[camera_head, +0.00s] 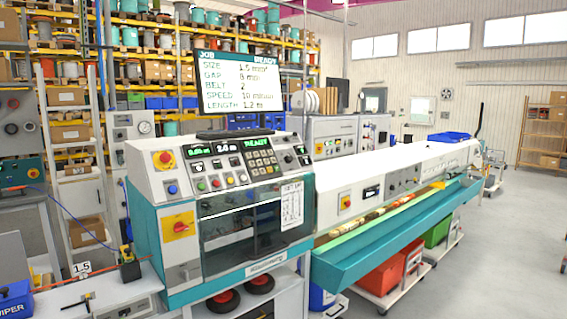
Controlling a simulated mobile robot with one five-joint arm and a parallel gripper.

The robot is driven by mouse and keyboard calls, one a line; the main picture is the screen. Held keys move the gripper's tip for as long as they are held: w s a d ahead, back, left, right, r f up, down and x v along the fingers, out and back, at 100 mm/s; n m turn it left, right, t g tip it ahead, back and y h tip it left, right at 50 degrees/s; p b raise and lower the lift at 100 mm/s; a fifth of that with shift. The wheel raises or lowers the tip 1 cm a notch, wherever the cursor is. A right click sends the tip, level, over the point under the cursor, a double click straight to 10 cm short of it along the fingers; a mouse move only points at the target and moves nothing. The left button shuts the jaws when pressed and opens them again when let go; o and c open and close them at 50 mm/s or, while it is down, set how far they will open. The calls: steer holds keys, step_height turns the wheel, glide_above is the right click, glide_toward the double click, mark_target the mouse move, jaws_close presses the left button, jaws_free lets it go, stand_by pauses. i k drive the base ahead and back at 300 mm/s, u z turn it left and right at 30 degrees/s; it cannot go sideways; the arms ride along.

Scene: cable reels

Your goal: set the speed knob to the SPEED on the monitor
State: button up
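The monitor (238,88) stands on top of the white and teal machine. It shows JOB, READY, SIZE 1.5 mm², GAP 8 mm, BELT 2, a SPEED line that seems to begin with 10 and a blurred unit, and LENGTH 1.2 m. The machine's sloped control panel (215,168) carries a red button on yellow, small displays, coloured buttons, a keypad with a green READY display, and dark round controls at its right end (286,159). Labels there are too small to read, so I cannot tell which control is the speed knob. My gripper is not in view.
A bench at the lower left holds a 1.5 label (82,268), a blue WIPER box (16,300) and small tools. A long white machine with a teal trough (390,245) extends right. Red and green bins (383,278) stand below it.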

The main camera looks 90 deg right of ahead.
mark_target(289, 158)
steer(key=u, duration=0.1)
steer(key=k, duration=1.8)
steer(key=z, duration=1.6)
steer(key=i, duration=1.4)
